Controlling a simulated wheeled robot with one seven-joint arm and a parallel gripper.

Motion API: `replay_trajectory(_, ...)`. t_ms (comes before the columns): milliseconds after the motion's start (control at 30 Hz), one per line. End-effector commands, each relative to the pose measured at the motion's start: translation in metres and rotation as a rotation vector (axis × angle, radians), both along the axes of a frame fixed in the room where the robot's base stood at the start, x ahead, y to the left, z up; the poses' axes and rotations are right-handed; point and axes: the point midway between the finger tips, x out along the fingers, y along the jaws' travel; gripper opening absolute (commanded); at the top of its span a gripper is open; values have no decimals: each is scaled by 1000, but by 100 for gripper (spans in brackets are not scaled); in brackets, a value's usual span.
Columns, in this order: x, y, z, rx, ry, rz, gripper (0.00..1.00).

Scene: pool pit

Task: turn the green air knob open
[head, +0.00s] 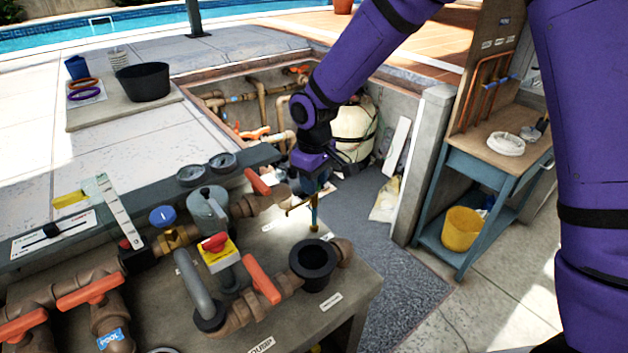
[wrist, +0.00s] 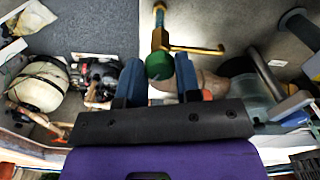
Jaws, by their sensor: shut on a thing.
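The green air knob (wrist: 159,66) is a small round knob on a brass fitting (wrist: 160,38) in the wrist view. My gripper (wrist: 158,76) has its two blue fingers on either side of the knob, shut on it. In the head view my gripper (head: 312,187) reaches down over the bench's far right corner, just above the brass fitting (head: 314,213). The knob itself is mostly hidden there by my gripper. A thin brass side arm (wrist: 196,50) sticks out sideways from the fitting. How far the knob is turned I cannot tell.
An orange-handled valve (head: 257,182) stands close left of my gripper, and a black open cup (head: 314,263) sits nearer on the bench. Brown pipes and a grey-lidded housing (head: 208,212) crowd the left.

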Motion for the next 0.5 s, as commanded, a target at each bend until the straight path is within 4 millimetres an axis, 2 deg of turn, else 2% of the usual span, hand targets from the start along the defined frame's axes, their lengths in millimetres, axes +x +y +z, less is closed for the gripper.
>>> replay_trajectory(500,1,0,0,1,0,483,8)
